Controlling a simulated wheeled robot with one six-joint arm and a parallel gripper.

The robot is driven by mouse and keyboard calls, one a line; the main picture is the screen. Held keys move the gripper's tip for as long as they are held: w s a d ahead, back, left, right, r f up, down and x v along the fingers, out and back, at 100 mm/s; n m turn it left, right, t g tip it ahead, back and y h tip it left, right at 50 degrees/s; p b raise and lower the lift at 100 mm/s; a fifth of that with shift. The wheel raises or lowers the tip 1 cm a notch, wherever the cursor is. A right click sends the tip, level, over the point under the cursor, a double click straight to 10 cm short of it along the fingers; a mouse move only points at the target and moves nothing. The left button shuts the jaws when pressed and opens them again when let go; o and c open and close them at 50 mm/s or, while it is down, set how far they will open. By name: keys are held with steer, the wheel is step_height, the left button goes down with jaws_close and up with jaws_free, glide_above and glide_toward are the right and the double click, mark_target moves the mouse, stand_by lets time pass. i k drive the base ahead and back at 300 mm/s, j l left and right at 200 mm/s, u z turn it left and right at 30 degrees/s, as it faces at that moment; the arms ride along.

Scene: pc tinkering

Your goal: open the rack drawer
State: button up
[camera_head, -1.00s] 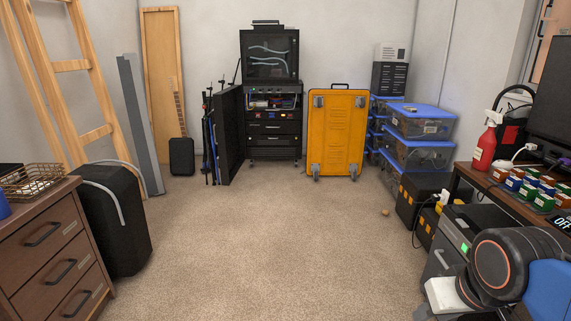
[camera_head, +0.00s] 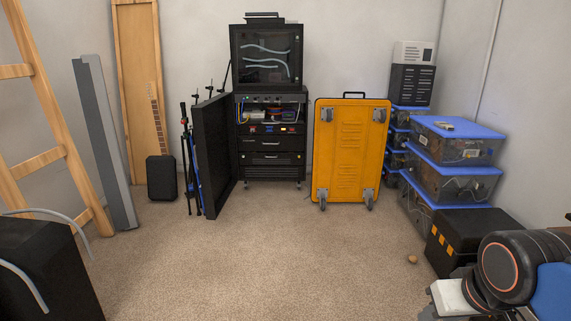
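The black rack (camera_head: 239,166) stands on small casters against the back wall, left of centre. My arm shows at the lower right, far from the rack. A white block and dark parts at its end reach the bottom edge; I cannot make out the fingers or any held thing.
A black panel (camera_head: 212,155) stands just left of the rack. A yellow wheeled case (camera_head: 350,150) stands to its right. Blue-lidded bins (camera_head: 455,150) and a black box (camera_head: 470,240) line the right side. A small brown object (camera_head: 412,259) lies on the open carpet (camera_head: 270,250).

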mark_target(257, 143)
steer(key=i, duration=1.7)
steer(key=i+u, duration=0.15)
steer(key=i, duration=0.35)
steer(key=i+l+u, duration=0.15)
steer(key=i, duration=0.35)
steer(key=i+l+u, duration=0.15)
steer(key=i, duration=0.3)
steer(key=i+l+u, duration=0.15)
steer(key=i, duration=0.35)
steer(key=l, duration=0.1)
